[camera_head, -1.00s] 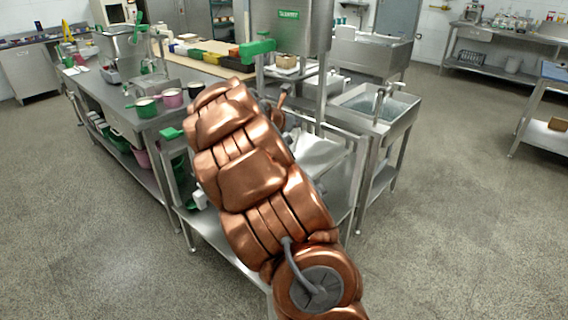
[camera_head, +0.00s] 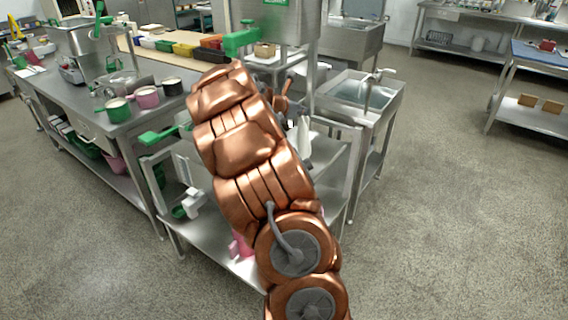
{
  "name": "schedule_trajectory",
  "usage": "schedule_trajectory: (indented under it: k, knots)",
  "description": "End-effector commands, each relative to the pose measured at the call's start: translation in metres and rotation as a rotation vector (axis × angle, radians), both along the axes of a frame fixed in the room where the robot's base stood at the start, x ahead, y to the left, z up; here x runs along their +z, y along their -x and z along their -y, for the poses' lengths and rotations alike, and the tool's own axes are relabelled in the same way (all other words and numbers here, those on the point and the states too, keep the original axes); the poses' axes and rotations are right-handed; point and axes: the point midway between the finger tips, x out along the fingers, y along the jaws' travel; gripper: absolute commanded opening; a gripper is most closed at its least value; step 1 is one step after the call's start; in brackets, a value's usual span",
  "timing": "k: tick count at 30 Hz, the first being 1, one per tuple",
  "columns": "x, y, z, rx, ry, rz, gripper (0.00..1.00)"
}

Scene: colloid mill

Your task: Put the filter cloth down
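A pale, narrow, upright piece that looks like the filter cloth (camera_head: 304,143) shows just right of my copper arm, above the steel stand. My arm crosses the middle of the view and covers much of the stand. My gripper is mostly hidden behind the arm; only copper wrist parts and a small dark bit show beside the pale piece. I cannot tell whether its fingers touch or hold the cloth.
The steel stand (camera_head: 335,165) has a lower shelf with a pink item (camera_head: 240,247). The left bench (camera_head: 130,125) holds green, pink and black-topped cups. A sink (camera_head: 365,92) stands behind right. A blue-topped table (camera_head: 540,55) is at far right. The floor at right is clear.

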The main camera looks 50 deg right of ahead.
Motion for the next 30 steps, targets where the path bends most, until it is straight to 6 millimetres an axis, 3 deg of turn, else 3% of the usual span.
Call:
schedule_trajectory:
  k: [9,15,29,30]
  knots:
    - [-0.053,0.001,0.0,0.0,-0.002,-0.007,0.0]
    - [-0.074,0.002,0.001,-0.001,0.0,-0.004,0.0]
    - [-0.085,0.001,0.001,-0.001,-0.001,0.0,0.0]
    - [-0.085,0.001,0.001,-0.001,-0.001,0.0,0.03]
